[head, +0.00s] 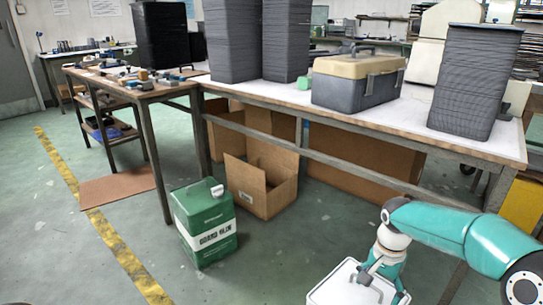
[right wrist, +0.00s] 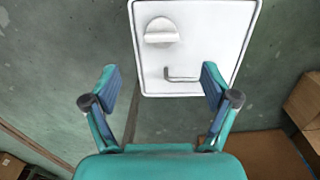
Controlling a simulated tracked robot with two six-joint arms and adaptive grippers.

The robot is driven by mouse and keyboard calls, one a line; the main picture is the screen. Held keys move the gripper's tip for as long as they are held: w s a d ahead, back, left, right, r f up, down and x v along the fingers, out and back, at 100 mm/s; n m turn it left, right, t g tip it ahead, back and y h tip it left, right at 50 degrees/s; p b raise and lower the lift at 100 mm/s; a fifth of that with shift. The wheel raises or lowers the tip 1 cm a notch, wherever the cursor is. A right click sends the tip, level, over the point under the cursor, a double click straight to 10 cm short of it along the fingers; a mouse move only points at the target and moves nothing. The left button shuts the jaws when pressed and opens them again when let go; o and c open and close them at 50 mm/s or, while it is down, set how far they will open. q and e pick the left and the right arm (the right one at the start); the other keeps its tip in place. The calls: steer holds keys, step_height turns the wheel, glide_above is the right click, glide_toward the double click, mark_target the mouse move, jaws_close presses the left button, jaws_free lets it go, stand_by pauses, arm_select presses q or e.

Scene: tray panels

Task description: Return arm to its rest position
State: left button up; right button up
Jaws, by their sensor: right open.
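My right arm comes in from the right in the head view, teal and white, and bends down at the elbow. My right gripper (head: 376,272) points down over a white flat-topped object (head: 338,287) at the bottom edge. In the right wrist view my right gripper (right wrist: 158,85) is open, its two blue-padded fingers wide apart with nothing held between them. The white top (right wrist: 205,38) lies beyond the fingertips and bears a round cap (right wrist: 162,33) and a grey handle (right wrist: 185,78). The white object's sides are mostly out of view. My left gripper is not in view.
A green canister (head: 205,225) stands on the floor near an open cardboard box (head: 262,185). A long table (head: 420,115) bears dark grey stacks (head: 474,80) and a beige-and-grey toolbox (head: 357,80). The floor between the canister and my right arm is clear.

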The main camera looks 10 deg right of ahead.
steer(key=s+a+f+n+g+y+p, duration=0.15)
steer(key=s+a+f+n+y, duration=0.4)
steer(key=s+a+f, duration=1.7)
step_height(320, 180, up, 36)
steer(key=w+d+n+t+h+p, duration=0.1)
steer(key=w+d+n+t+p, duration=0.1)
steer(key=p, duration=3.5)
steer(key=shift+w+d+n+p, duration=0.2)
steer(key=shift+d+n+p, duration=0.1)
steer(key=shift+n, duration=0.55)
steer(key=shift+r+t+h, duration=0.1)
steer(key=shift+t+h, duration=0.15)
